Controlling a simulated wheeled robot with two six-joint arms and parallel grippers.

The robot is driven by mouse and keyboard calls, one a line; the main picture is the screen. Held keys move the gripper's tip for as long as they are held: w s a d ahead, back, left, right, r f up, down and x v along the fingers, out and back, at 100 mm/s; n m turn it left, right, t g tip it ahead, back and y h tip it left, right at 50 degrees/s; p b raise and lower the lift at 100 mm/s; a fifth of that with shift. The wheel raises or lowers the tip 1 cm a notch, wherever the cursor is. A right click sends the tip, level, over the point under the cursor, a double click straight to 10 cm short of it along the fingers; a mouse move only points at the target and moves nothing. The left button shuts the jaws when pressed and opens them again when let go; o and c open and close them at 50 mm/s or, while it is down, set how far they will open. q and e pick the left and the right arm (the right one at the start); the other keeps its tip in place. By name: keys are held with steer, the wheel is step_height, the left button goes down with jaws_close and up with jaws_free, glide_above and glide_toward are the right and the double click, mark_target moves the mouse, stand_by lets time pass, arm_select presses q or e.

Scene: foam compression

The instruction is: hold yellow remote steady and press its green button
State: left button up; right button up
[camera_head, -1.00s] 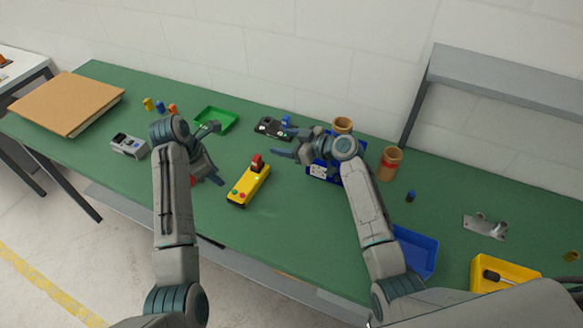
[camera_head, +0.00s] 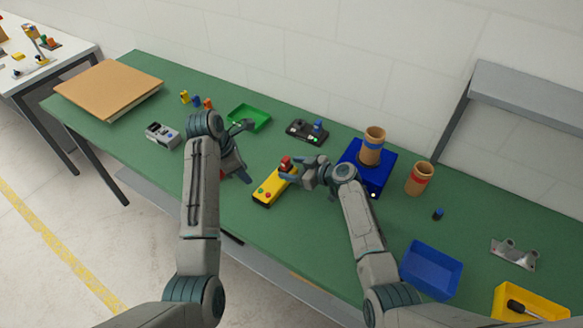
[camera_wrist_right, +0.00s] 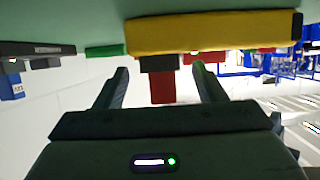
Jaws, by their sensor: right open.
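The yellow remote (camera_head: 270,188) lies on the green table between my two arms. Its near end carries a green and a red button; a red knob (camera_head: 286,161) stands on a dark base at its far end. My right gripper (camera_head: 287,170) is at the knob. In the right wrist view, the open fingers stand on either side of the red knob (camera_wrist_right: 162,88), with gaps at both sides. The yellow remote (camera_wrist_right: 215,32) spans the top there. My left gripper (camera_head: 247,152) is open and empty, left of the remote.
A green tray (camera_head: 262,124) and a black control box (camera_head: 296,131) are behind. A blue box (camera_head: 381,179) with a brown cup (camera_head: 374,146) stands right of my right gripper. A grey device (camera_head: 162,136) is at left. Table in front of the remote is clear.

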steer(key=shift+w+a+f, duration=0.2)
steer(key=shift+w+a, duration=0.1)
steer(key=shift+a, duration=0.05)
steer(key=c, duration=1)
arm_select(q)
steer(key=shift+c, duration=0.7)
arm_select(e)
steer(key=shift+c, duration=1.2)
arm_select(q)
jaws_close()
